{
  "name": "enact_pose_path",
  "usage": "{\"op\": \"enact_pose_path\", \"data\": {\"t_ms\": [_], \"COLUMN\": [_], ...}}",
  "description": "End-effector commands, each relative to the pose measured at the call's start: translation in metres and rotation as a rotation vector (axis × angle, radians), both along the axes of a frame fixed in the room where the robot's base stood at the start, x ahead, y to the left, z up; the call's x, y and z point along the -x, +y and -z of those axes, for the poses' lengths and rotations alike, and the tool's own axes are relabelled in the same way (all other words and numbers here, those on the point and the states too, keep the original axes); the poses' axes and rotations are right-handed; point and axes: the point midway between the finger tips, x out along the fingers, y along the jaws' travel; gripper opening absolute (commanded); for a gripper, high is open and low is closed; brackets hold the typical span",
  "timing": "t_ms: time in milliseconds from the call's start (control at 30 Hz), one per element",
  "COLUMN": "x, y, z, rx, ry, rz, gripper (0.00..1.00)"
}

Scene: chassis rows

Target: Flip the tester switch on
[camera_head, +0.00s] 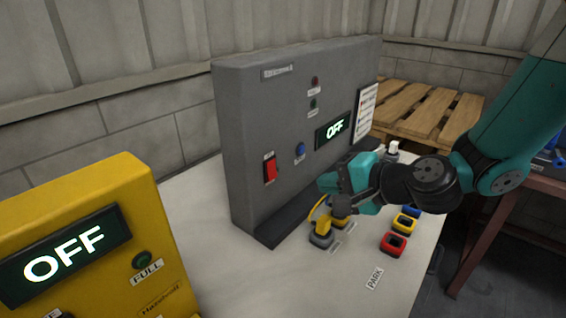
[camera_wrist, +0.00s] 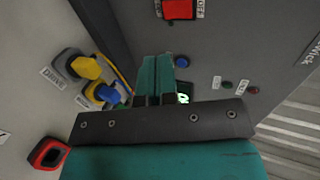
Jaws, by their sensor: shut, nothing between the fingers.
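The grey panel unit (camera_head: 240,130) stands upright on the pale bench, and its display (camera_head: 333,131) reads OFF. A red rocker switch (camera_head: 270,168) is low on the left of its face. The red switch also shows at the top of the wrist view (camera_wrist: 180,9). Which way the rocker is tipped is too small to tell. My gripper (camera_head: 324,182) is in front of the panel, to the right of the red switch and apart from it. In the wrist view the two teal fingers (camera_wrist: 157,62) are together with nothing between them. They partly hide the panel's display.
A yellow unit (camera_head: 160,215) with an OFF display stands at the front left. Red (camera_head: 393,243), yellow and blue sockets line the bench to the right. A wooden pallet (camera_head: 425,108) is behind.

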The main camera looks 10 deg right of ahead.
Motion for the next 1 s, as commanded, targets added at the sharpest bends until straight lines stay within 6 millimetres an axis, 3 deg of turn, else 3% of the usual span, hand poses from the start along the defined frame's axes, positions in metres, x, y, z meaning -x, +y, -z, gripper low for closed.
{"op": "enact_pose_path", "data": {"t_ms": [133, 467, 600, 1000], "x": [-0.004, -0.051, -0.066, -0.078], "y": [0.007, 0.054, 0.07, 0.08], "z": [0.002, 0.033, 0.034, 0.04], "rx": [0.008, 0.007, 0.006, 0.006], "ry": [0.009, 0.002, 0.002, 0.003], "rz": [0.004, 0.003, 0.003, 0.007], "gripper": [0.0, 0.0, 0.0, 0.0]}}
